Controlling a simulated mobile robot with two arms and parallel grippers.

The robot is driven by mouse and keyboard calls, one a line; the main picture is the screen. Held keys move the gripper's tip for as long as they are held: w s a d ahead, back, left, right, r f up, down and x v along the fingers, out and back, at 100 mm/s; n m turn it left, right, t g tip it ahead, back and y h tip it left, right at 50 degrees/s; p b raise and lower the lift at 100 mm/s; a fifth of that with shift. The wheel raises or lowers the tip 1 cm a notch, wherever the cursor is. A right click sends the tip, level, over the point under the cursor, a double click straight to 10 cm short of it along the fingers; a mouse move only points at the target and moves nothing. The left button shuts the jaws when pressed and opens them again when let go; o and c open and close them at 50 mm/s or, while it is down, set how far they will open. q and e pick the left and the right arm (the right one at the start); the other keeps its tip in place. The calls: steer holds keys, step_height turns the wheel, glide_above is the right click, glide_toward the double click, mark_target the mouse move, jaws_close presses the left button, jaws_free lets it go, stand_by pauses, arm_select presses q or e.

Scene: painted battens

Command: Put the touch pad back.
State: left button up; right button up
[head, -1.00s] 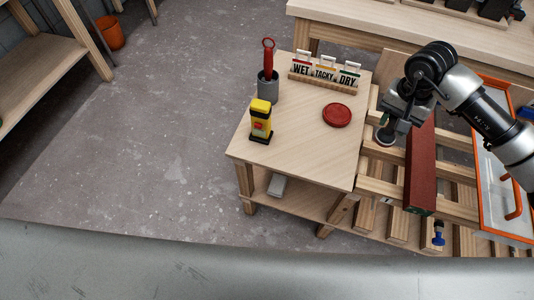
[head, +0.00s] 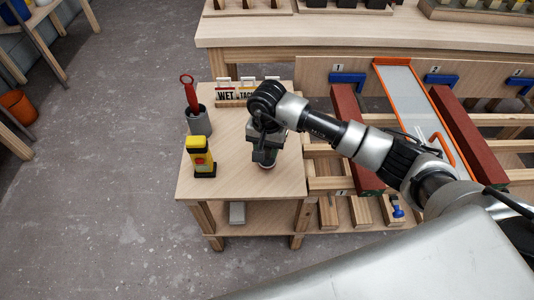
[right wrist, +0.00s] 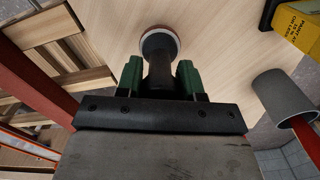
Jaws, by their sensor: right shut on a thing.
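The touch pad (right wrist: 157,72) has a dark stem and a round, pale end with a reddish rim. My right gripper (head: 266,158) is shut on its stem, and the green-lined fingers (right wrist: 160,80) show on both sides of it in the right wrist view. The pad's round end points down at the small wooden table (head: 235,185). The red disc on that table is mostly or wholly hidden under my gripper and the pad. I cannot tell whether the pad touches it. My left gripper is not in view.
A yellow paint tester (head: 201,158) and a grey cup (head: 198,122) with a red-handled tool stand left of my gripper. The WET/TACKY/DRY sign block (head: 230,100) is behind, partly hidden by my arm. Red battens (head: 468,135) lie on a rack to the right.

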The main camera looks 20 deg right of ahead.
mark_target(267, 155)
steer(key=shift+f, duration=1.6)
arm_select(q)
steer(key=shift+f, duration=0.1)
arm_select(e)
steer(key=shift+f, duration=0.1)
steer(key=o, duration=0.8)
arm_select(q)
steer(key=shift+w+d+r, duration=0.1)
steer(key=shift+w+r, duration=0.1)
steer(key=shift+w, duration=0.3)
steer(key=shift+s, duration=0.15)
